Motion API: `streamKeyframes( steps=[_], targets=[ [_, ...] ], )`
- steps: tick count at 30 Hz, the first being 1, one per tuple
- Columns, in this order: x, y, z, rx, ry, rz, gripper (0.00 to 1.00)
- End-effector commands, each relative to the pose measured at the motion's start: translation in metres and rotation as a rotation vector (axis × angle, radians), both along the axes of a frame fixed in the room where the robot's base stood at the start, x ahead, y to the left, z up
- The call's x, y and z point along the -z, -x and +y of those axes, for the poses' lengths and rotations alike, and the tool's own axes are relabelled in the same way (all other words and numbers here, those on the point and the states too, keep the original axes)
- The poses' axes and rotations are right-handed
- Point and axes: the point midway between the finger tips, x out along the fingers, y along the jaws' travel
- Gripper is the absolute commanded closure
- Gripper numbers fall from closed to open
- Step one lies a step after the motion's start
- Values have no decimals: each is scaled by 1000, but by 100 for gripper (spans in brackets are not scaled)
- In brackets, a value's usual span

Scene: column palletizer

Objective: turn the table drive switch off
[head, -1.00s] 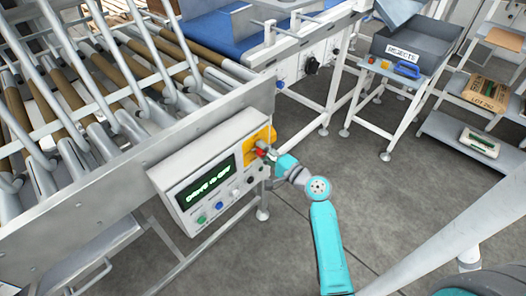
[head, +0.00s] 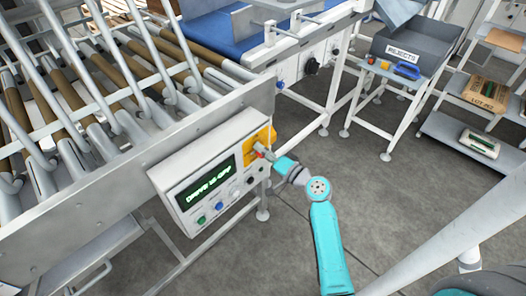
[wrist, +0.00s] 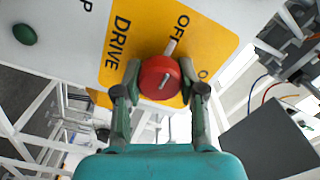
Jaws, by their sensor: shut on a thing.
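The table drive switch is a red round knob on a yellow plate (wrist: 219,46) marked DRIVE and OFF. The knob (wrist: 153,88) sits between the two fingers of my gripper (wrist: 160,92), which is shut on it. A pale pointer at the knob aims toward the OFF lettering. In the head view my gripper (head: 270,156) reaches the knob from the right, hiding part of it. The control box (head: 222,152) has a dark display (head: 208,184) with green text that appears to read DRIVE IS OFF.
Green and blue buttons sit below the display. The roller table (head: 130,90) stands behind the box. A grey rejects bin (head: 415,50) on a stand and a shelf rack (head: 470,125) with sacks are at the right. The floor between is clear.

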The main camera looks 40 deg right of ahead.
Motion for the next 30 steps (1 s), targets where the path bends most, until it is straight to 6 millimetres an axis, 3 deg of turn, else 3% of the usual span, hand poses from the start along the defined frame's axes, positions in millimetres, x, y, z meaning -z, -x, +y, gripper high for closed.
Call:
streamKeyframes(
  steps=[10, 11, 13, 14, 24, 30],
  targets=[
    [2, 0, 1, -1, 2, 3, 95],
    [2, 0, 0, -1, 2, 3, 55],
    [1, 0, 0, -1, 2, 3, 38],
    [1, 0, 0, -1, 2, 3, 34],
    [1, 2, 0, 0, 2, 1, 34],
    [1, 26, -1, 3, 1, 2, 34]
  ],
)
